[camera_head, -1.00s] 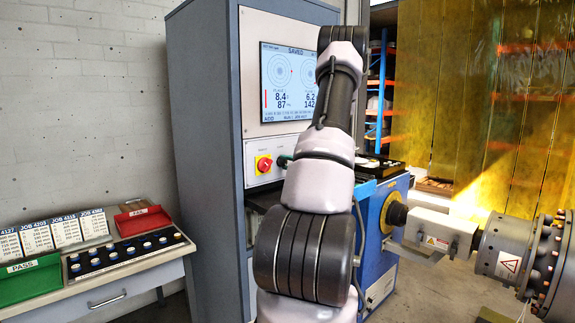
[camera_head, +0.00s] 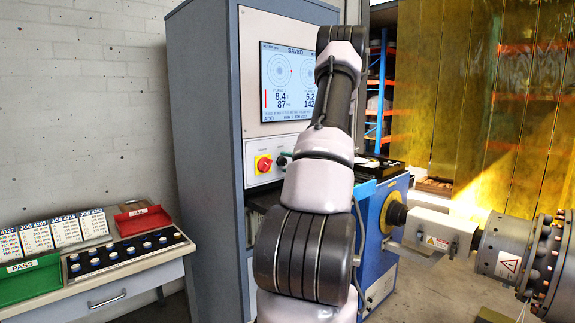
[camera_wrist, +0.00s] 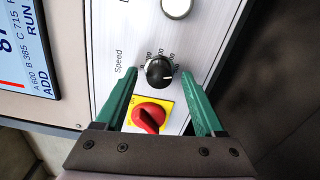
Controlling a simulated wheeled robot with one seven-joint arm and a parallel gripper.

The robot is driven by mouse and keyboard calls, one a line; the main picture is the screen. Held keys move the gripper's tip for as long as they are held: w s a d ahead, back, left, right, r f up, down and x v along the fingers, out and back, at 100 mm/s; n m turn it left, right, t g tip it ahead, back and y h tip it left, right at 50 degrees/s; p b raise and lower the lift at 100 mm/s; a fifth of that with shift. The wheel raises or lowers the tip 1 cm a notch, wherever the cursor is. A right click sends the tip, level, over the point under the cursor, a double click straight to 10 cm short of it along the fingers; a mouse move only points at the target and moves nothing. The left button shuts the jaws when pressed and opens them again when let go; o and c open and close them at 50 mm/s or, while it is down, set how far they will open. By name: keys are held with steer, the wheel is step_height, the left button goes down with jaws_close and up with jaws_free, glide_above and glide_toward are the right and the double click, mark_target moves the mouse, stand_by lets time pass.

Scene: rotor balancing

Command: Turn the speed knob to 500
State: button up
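The black speed knob (camera_wrist: 159,71) is on the light panel beside the word "Speed" in the wrist view. In the head view the knob (camera_head: 283,160) shows small at the edge of my arm, which hides most of the gripper.
A red switch on a yellow plate (camera_wrist: 149,117) sits close to the knob, between the fingers in the wrist view. A pale round button (camera_wrist: 177,7) is on its other side. The screen (camera_head: 288,82) above reads "SAVED". A bench with trays (camera_head: 105,262) stands at left.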

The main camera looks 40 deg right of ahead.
steer(key=shift+s, duration=0.1)
steer(key=s, duration=1)
steer(key=shift+s+d, duration=0.3)
steer(key=shift+d, duration=0.1)
